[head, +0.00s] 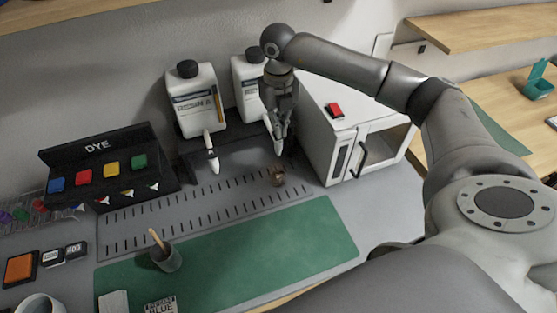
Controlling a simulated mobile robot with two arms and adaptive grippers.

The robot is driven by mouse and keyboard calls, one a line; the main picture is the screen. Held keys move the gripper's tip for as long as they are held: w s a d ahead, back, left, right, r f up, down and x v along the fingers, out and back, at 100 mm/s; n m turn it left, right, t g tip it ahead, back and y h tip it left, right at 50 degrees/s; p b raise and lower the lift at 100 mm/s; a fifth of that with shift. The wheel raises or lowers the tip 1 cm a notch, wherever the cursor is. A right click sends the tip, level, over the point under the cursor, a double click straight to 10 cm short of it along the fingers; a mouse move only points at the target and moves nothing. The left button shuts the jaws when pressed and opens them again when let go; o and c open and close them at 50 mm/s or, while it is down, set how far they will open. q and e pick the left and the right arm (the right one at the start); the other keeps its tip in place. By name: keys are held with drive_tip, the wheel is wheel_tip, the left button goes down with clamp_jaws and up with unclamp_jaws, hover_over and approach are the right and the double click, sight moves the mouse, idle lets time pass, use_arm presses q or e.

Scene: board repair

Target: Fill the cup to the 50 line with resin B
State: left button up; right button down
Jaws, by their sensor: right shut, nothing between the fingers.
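Two white resin bottles with black caps stand at the back: the left bottle (190,95) and the right bottle (246,88). The right bottle's label is partly hidden by my right arm, so I cannot read its letter. My right gripper (282,132) is shut and empty, pointing down beside the right bottle's white spout (278,147); I cannot tell whether it touches the spout. A small, clear, brownish cup (279,177) stands on the slotted grey strip below that spout. Its level and line marks are too small to read. My left gripper is out of view.
A white cabinet (320,147) with a red button stands close to the right of the gripper. A black DYE rack (97,143) is at left. A dark cup with a stick (166,258) stands on the green mat (280,245), whose right part is clear.

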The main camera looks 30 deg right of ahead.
drive_tip(key=shift+r+p, duration=1.95)
drive_tip(key=shift+r, duration=1.25)
drive_tip(key=shift+f, duration=0.1)
